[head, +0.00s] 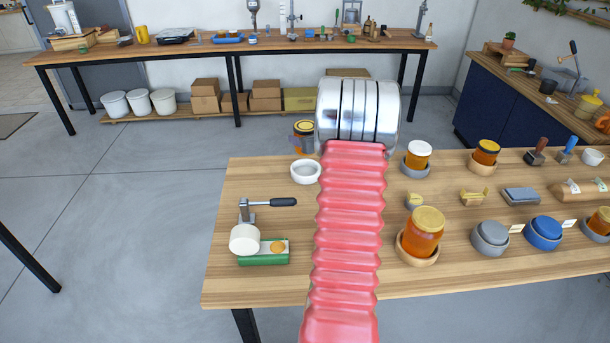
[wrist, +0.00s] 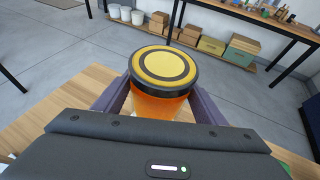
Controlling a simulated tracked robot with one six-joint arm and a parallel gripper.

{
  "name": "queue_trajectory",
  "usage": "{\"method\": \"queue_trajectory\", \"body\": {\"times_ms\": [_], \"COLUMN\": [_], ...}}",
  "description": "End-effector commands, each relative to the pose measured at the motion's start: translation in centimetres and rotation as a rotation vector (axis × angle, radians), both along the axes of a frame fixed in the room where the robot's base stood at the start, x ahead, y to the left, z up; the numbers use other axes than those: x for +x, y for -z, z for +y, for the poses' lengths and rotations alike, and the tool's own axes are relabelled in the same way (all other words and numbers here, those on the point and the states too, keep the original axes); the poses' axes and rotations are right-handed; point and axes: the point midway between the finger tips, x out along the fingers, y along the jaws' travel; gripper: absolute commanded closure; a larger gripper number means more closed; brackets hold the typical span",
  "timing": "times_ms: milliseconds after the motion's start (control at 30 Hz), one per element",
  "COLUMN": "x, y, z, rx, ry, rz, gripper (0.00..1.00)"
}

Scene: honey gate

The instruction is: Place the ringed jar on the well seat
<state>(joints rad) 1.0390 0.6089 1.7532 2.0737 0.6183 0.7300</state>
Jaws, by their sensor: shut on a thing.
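The ringed jar has amber contents and a yellow lid with a dark ring; it fills the middle of the wrist view (wrist: 160,103). My gripper (wrist: 161,92) is shut on it, one finger at each side, lid upward. In the head view the jar (head: 304,130) shows left of my arm's silver end, above the table's far edge. My arm hides most of the gripper there. A white round dish with a hollow middle (head: 306,179), apparently the well seat, stands empty on the table, just below the jar in the picture.
Right of my arm are a large amber jar (head: 425,232) in a wooden ring, smaller jars (head: 418,154) (head: 486,152), and grey (head: 490,237) and blue (head: 543,232) round pieces.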

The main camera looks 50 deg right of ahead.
Motion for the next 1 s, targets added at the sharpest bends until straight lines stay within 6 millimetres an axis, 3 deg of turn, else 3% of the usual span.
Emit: {"method": "queue_trajectory", "body": {"times_ms": [233,600,1000], "x": [0.1,0.1,0.1], "y": [0.7,5.6,6.1], "z": [0.0,0.0,0.0], "rx": [-0.001,-0.002,-0.002], "ry": [-0.001,-0.001,-0.001], "rz": [-0.003,-0.003,-0.003], "gripper": [0.83,0.83,0.83]}}
